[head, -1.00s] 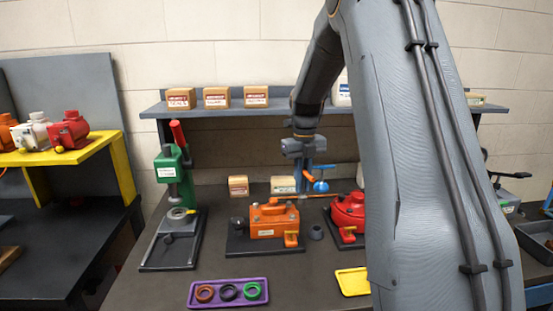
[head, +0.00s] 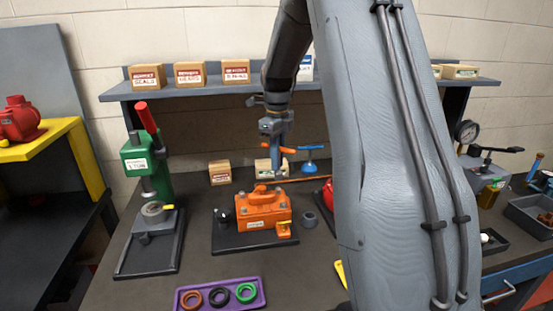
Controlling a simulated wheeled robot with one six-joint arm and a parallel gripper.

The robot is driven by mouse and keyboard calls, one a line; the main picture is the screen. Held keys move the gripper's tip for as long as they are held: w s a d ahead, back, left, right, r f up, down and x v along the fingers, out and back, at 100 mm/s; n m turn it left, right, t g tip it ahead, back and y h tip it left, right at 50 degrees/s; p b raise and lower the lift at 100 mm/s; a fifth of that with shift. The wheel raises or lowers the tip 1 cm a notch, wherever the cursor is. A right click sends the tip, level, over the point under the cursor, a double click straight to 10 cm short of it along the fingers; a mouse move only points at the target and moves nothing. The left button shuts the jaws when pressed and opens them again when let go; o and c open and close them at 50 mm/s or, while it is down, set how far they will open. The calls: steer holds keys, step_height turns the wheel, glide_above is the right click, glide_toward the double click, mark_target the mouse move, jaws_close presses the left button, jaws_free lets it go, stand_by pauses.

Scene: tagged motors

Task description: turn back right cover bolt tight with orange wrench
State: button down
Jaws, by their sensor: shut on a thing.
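My gripper (head: 274,175) points down behind the orange motor (head: 258,221), which sits on a dark base plate on the bench. It is shut on the orange wrench (head: 318,179), a thin orange bar running right from the gripper just above the back of the motor. The wrench's left end is close to the motor's top cover (head: 264,196). I cannot tell whether it touches a bolt.
A red motor (head: 327,195) is mostly hidden by my arm. A green press (head: 143,168) stands left. A purple tray (head: 220,296) of rings lies in front. Boxes sit on the shelf (head: 190,89) above.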

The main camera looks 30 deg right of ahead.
mark_target(278, 173)
steer(key=n, duration=0.4)
steer(key=shift+f+b, duration=0.3)
steer(key=shift+b, duration=0.05)
steer(key=n, duration=0.1)
steer(key=n+b, duration=0.1)
steer(key=n, duration=0.1)
steer(key=shift+s+a+f+n, duration=0.1)
steer(key=shift+f+n, duration=0.1)
steer(key=shift+n, duration=0.1)
steer(key=shift+s+n+p, duration=0.1)
steer(key=shift+n+p, duration=0.55)
steer(key=shift+n, duration=0.55)
steer(key=n, duration=0.2)
steer(key=n+p, duration=0.1)
steer(key=n, duration=0.1)
steer(key=n+p, duration=0.1)
steer(key=n, duration=0.1)
steer(key=shift+s+f, duration=0.1)
steer(key=shift+f, duration=0.2)
steer(key=n, duration=0.1)
steer(key=n+p, duration=0.1)
steer(key=n, duration=0.3)
steer(key=shift+f+p, duration=0.3)
steer(key=shift+f, duration=0.05)
steer(key=shift+n, duration=0.3)
steer(key=shift+f, duration=0.2)
steer(key=shift+f+b, duration=0.5)
steer(key=shift+f, duration=0.55)
